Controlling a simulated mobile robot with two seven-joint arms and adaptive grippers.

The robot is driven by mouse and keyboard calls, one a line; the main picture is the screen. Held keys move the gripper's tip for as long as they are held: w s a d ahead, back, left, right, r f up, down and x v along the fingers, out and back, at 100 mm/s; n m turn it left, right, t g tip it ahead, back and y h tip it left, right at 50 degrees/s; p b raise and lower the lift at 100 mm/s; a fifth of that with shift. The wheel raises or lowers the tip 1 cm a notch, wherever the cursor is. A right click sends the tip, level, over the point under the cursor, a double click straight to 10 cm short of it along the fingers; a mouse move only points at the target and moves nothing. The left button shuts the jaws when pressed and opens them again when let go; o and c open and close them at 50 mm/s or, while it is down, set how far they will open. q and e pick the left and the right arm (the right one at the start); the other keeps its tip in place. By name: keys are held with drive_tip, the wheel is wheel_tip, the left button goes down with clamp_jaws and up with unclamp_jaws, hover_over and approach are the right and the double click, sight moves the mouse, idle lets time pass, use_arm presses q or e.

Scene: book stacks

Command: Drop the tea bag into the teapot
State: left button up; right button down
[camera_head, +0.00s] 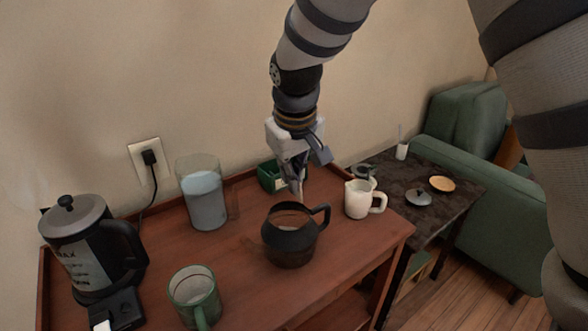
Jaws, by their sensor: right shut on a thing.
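The dark teapot (290,245) stands upright on the red-brown wooden table, its top open and its handle to the right. My right gripper (298,188) points down just behind and above the teapot's rim, beside a small green box (271,176). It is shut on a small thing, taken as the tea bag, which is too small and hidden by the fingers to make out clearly. My left gripper is not in view.
On the wooden table (235,280) stand an electric kettle (80,240), a pitcher (205,200), a green glass mug (193,295) and a cream jug (357,198). A dark side table (450,205) holds a grey lid (419,198) and a wooden dish (442,184). A green armchair (500,190) stands behind.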

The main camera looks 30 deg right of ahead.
drive_tip(key=c, duration=1.7)
unclamp_jaws()
drive_tip(key=v, duration=0.7)
drive_tip(key=shift+r, duration=0.25)
drive_tip(key=shift+s, duration=0.1)
